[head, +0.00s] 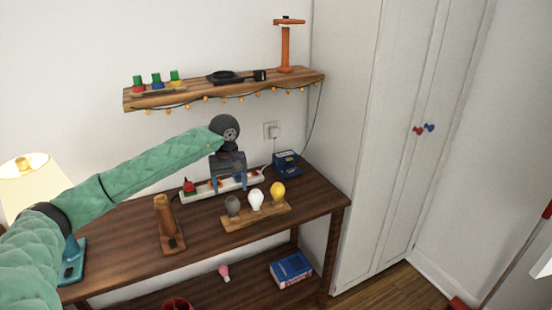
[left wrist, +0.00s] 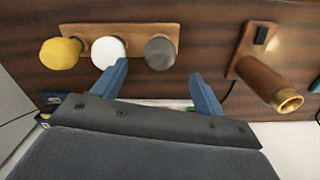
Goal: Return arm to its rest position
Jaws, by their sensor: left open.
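My left arm, in a green quilted sleeve, reaches in from the left in the head view. My left gripper (head: 229,182) is over the back of the wooden table (head: 205,229), by the white power strip (head: 206,188). In the left wrist view, its two blue-grey fingers (left wrist: 160,90) are spread apart with nothing between them. The wooden bulb holder (head: 257,217) with a grey, a white and a yellow bulb stands in front of the gripper. It also shows in the left wrist view (left wrist: 133,31). My right gripper is out of view.
A wooden lamp base (head: 167,226) stands left of the bulb holder. A blue device (head: 287,163) sits at the table's back right. A wall shelf (head: 222,92) with string lights hangs above. A lit lamp (head: 30,180) is at the left. A white wardrobe (head: 385,150) stands at the right.

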